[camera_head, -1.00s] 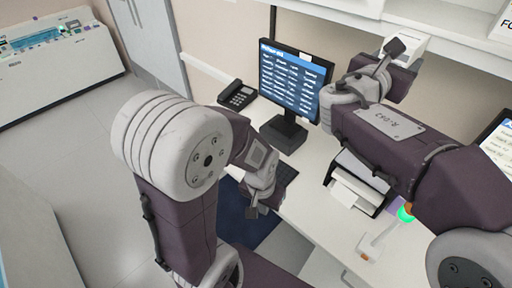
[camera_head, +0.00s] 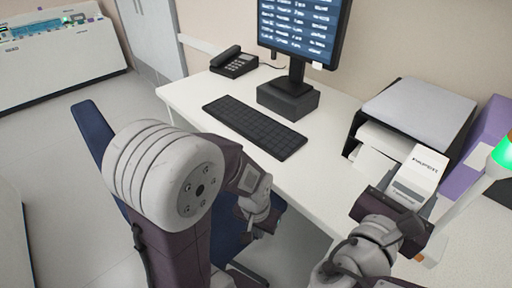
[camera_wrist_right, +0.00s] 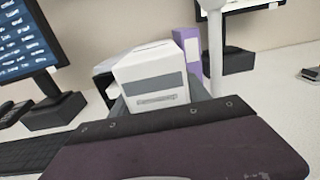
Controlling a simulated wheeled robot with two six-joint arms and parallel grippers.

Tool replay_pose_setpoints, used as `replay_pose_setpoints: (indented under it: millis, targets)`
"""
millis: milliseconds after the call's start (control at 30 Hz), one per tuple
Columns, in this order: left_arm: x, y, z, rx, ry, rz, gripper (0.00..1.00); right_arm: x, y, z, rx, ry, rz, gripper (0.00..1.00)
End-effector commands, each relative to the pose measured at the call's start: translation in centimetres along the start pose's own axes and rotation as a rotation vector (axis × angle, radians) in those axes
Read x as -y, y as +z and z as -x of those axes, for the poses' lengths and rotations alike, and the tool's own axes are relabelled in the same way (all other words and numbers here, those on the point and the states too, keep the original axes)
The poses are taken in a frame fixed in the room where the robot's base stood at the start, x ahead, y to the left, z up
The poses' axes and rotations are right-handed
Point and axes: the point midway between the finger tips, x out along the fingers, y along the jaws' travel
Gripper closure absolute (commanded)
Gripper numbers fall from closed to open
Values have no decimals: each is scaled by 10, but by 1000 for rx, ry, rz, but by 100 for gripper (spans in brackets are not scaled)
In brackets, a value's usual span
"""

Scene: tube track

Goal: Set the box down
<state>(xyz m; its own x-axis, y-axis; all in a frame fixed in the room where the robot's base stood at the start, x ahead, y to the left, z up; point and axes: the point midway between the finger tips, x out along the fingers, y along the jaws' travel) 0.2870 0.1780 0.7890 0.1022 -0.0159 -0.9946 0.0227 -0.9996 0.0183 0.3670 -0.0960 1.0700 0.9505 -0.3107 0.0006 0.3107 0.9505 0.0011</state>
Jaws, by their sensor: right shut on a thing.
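A small white box (camera_head: 423,166) with a grey stripe and print is in my right gripper (camera_head: 404,194), above the right part of the white desk (camera_head: 330,185). The box also fills the middle of the right wrist view (camera_wrist_right: 150,78). My right gripper is shut on it, though its fingers are mostly hidden. I cannot tell whether the box touches anything below. My left gripper (camera_head: 258,222) hangs low by the desk's front edge, away from the box; its jaws are too small to read.
A printer (camera_head: 420,110) stands just behind the box. A purple binder (camera_head: 485,140) and a pole with a green light (camera_head: 503,155) are to the right. A keyboard (camera_head: 255,127), monitor (camera_head: 300,25) and phone (camera_head: 234,62) are to the left. Desk between keyboard and printer is clear.

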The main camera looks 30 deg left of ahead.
Motion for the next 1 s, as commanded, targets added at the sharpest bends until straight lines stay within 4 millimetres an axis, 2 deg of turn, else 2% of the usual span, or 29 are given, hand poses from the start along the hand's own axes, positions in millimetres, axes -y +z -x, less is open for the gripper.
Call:
replay_pose_setpoints:
  millis: [33,433,533,800,900,1000]
  targets:
    - [0,1,-9,0,0,0,100,2,-9,1,1,2,-2,90]
    - [0,1,-8,0,0,0,100,0,-11,1,0,3,1,90]
    - [0,1,-13,0,0,0,100,-19,-25,-2,0,2,7,90]
    - [1,4,-34,0,0,0,100,-90,-70,-16,1,2,2,90]
    - [1,4,-36,0,0,0,100,-104,-76,-18,1,2,0,90]
    - [1,4,-36,0,0,0,100,-110,-79,-19,1,2,0,90]
